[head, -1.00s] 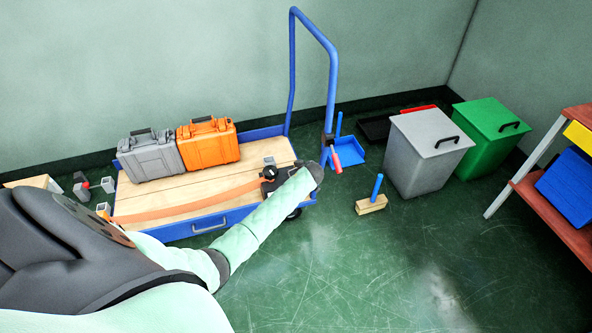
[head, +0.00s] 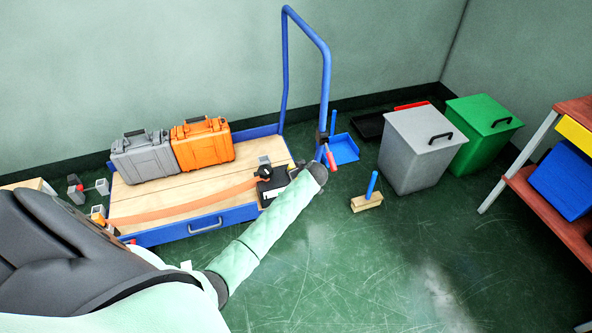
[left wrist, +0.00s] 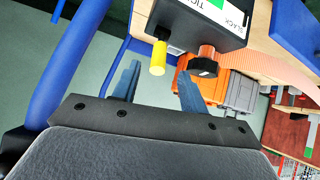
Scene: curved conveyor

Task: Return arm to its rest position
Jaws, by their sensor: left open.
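My left arm (head: 262,237) reaches in from the lower left, and its wrist end is just right of the black box at the trolley's right end. In the head view its fingers are hidden behind the wrist. The box also shows in the head view (head: 272,190), at the end of an orange strap. My right gripper is not in view.
The blue trolley (head: 208,222) carries a grey case (head: 145,158) and an orange case (head: 203,146). Its upright blue handle (head: 327,80) stands close to my left wrist. A brush (head: 368,200) and a grey bin (head: 418,150) are to the right. The floor in front is clear.

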